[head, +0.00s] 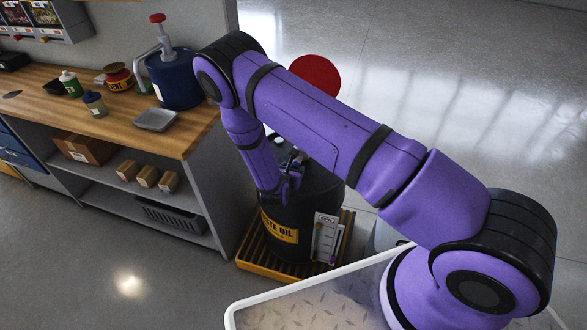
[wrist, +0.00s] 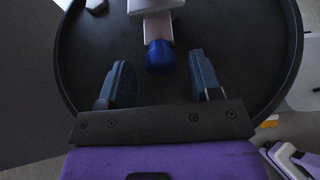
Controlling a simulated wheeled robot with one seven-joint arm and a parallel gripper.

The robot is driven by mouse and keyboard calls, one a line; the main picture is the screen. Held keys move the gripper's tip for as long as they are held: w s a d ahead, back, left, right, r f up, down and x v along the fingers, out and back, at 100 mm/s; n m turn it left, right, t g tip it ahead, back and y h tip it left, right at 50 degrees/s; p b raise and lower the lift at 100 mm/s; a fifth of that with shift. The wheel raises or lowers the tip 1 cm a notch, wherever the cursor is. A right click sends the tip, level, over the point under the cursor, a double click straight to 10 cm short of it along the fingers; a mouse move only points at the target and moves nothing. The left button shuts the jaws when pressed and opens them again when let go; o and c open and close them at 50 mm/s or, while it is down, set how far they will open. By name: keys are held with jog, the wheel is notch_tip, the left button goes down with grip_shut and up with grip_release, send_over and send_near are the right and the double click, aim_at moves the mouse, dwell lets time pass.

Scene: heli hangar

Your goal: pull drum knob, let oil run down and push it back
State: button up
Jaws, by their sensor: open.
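The black waste oil drum (head: 286,232) stands on a yellow grated tray, below my arm. In the wrist view its dark round top (wrist: 262,45) fills most of the picture. A blue knob (wrist: 160,58) sits on the end of a pale fitting (wrist: 156,18) there. My gripper (wrist: 159,72) is open, with one dark finger on each side of the knob and a gap to both. The knob's depth relative to the fingertips is hard to tell. In the head view my arm hides part of the drum top, and the knob cannot be made out.
A wooden workbench (head: 105,108) with a blue pump container (head: 173,80), small bottles and a grey tray (head: 156,119) stands left of the drum. A red disc (head: 316,76) shows behind my arm. The yellow tray (head: 249,251) surrounds the drum's base. Open floor lies behind.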

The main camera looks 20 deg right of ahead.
jog(key=shift+x, duration=0.75)
jog(key=shift+c, duration=0.4)
grip_shut()
jog(key=shift+s+a, duration=0.55)
jog(key=shift+s, duration=0.25)
jog(key=shift+s+a, duration=0.55)
jog(key=shift+s, duration=0.2)
jog(key=shift+o, duration=0.4)
grip_release()
jog(key=shift+s+a, duration=0.1)
jog(key=v, duration=1)
jog(key=shift+s+a+r, duration=0.2)
jog(key=shift+s, duration=0.05)
